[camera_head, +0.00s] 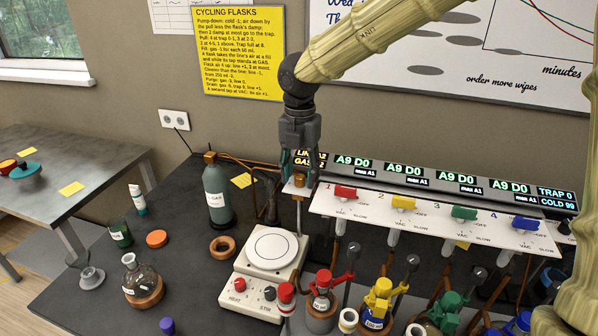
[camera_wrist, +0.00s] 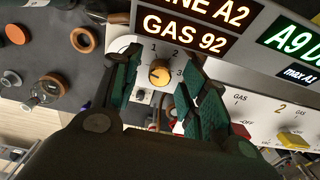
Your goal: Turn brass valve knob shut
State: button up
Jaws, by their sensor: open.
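The brass valve knob (camera_wrist: 160,72) sits on a white numbered dial plate in the wrist view, with 1, 2 and 3 readable around it. A dark pointer mark shows on its face. In the head view the brass knob (camera_head: 299,181) shows just below my gripper (camera_head: 298,160), partly covered by it. My gripper (camera_wrist: 162,80) is open, with one green-padded finger on each side of the knob in the wrist view. Nothing is held.
A white panel (camera_head: 430,222) with red, yellow, green and blue taps runs to the right. Lit displays stand behind it; one reads GAS 92 (camera_wrist: 183,32). A grey-green bottle (camera_head: 217,190), hotplate (camera_head: 272,250) and several colored clamped flasks stand nearby.

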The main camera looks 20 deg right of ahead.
jog(key=shift+f, duration=0.45)
grip_shut()
jog(key=shift+r+n+p, duration=0.25)
jog(key=shift+n+p, duration=0.65)
jog(key=shift+p, duration=0.2)
jog(key=shift+f+n+p, duration=0.15)
jog(key=shift+n+p, duration=0.2)
jog(key=shift+n, duration=0.15)
grip_release()
